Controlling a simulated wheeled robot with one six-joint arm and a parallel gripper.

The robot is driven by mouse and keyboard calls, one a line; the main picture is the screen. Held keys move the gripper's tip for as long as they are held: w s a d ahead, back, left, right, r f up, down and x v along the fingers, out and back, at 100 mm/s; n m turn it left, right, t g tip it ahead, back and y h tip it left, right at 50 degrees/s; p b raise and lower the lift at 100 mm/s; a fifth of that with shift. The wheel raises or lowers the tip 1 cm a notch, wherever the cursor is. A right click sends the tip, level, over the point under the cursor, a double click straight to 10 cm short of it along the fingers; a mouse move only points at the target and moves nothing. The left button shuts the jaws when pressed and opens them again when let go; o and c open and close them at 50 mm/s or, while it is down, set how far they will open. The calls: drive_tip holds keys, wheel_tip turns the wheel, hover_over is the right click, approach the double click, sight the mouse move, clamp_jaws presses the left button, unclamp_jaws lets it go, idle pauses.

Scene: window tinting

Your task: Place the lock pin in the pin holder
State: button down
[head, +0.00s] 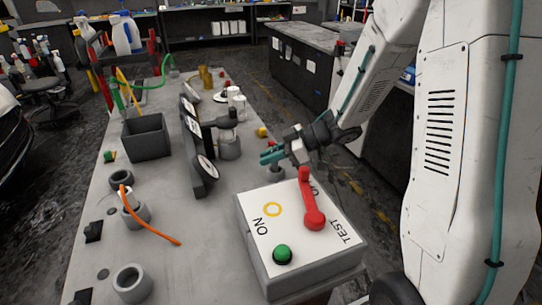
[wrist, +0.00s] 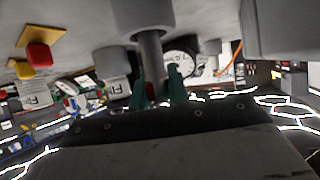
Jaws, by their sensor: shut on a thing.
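My gripper (head: 271,156) has teal fingers and is low over the table, just behind the white control box. In the wrist view my gripper (wrist: 159,88) is shut on the lock pin (wrist: 152,60), a grey shaft between the fingers. The table is at the top of that picture. The pin lines up with a grey round pin holder (wrist: 143,14), and its far end meets or overlaps the holder; I cannot tell how deep it sits. In the head view the small grey holder (head: 276,173) shows directly below the fingers; the pin is mostly hidden there.
The white control box (head: 254,238) with a red lever (head: 312,205) and green button (head: 282,254) is close in front of my gripper. A grey cup-like stand (head: 230,149) is left of it. A dark bin (head: 145,140) and an orange-handled tool (head: 150,226) are farther left.

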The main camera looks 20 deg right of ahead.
drive_tip(key=shift+f, duration=0.15)
drive_tip(key=c, duration=1.3)
unclamp_jaws()
drive_tip(key=shift+c, duration=0.2)
